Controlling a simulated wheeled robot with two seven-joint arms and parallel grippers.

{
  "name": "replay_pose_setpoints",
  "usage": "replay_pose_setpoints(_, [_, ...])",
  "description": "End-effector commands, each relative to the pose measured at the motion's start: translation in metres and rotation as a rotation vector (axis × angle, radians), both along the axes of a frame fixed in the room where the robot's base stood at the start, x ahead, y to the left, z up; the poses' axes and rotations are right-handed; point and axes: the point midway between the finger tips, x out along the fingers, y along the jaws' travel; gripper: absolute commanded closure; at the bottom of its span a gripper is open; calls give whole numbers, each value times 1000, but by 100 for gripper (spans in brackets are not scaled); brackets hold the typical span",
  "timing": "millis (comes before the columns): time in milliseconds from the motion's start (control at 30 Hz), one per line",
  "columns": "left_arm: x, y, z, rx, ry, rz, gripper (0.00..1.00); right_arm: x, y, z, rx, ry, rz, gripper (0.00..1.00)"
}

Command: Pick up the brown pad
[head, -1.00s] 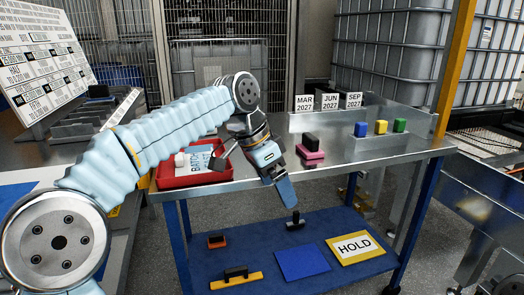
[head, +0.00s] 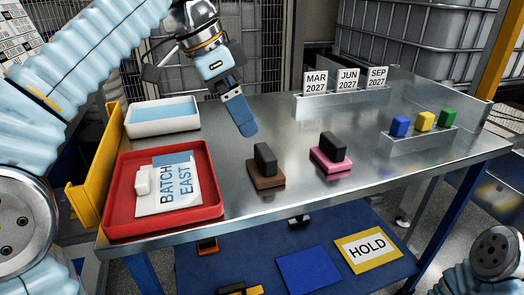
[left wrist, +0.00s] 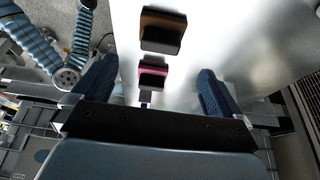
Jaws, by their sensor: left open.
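The brown pad (head: 268,184), a flat block with a black upright handle, lies on the steel table in the head view, between the red tray and a pink pad. It also shows at the top of the left wrist view (left wrist: 163,17). My left gripper (head: 240,115) is above the table, behind and a little left of the brown pad, apart from it. Its two fingers are spread and empty in the left wrist view (left wrist: 155,88). My right gripper is out of view; only part of that arm shows at the lower right.
The pink pad (head: 331,163) with a black handle stands just right. A red tray (head: 113,205) with a card and white item and a white bin (head: 135,127) are left. Blue, yellow and green blocks sit on a ledge (head: 418,144) at right. Month signs stand behind.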

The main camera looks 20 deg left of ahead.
Motion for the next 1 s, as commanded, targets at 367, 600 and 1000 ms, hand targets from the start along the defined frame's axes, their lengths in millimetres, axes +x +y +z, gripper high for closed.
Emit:
replay_pose_setpoints(367, [15, -22, -66, 1, 2, 0, 0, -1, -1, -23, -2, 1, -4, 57])
replay_pose_setpoints(600, [21, -30, -84, 0, 2, 1, 0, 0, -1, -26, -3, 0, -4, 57])
replay_pose_setpoints(1000, [35, -48, -124, 0, 0, 1, 0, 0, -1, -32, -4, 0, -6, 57])
